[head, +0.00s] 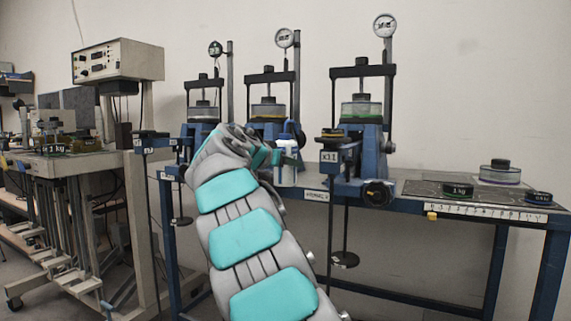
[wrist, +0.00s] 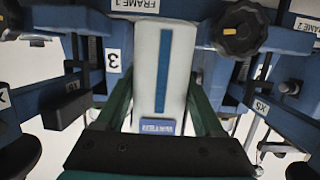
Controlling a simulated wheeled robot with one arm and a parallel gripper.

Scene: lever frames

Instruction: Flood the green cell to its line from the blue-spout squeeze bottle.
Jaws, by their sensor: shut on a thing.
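A white squeeze bottle (head: 287,147) with a blue top stands upright among the lever frames. In the wrist view the bottle (wrist: 180,80) shows a blue stripe and a blue label reading WATER. My gripper (head: 277,157) is shut on it; the green fingers (wrist: 163,110) press its two sides. The cell with a green band (head: 361,109) sits in the right-hand lever frame, right of and above my gripper. Its fill line and water level are too small to make out. I cannot tell whether the bottle's base touches the bench.
Two other lever frames hold a yellow-banded cell (head: 267,110) and another cell (head: 203,113). Black hand knobs (head: 377,193) and blue frame parts crowd the gripper. A loose cell (head: 500,173) and weights (head: 458,189) lie on the right bench top. A control box (head: 118,60) stands left.

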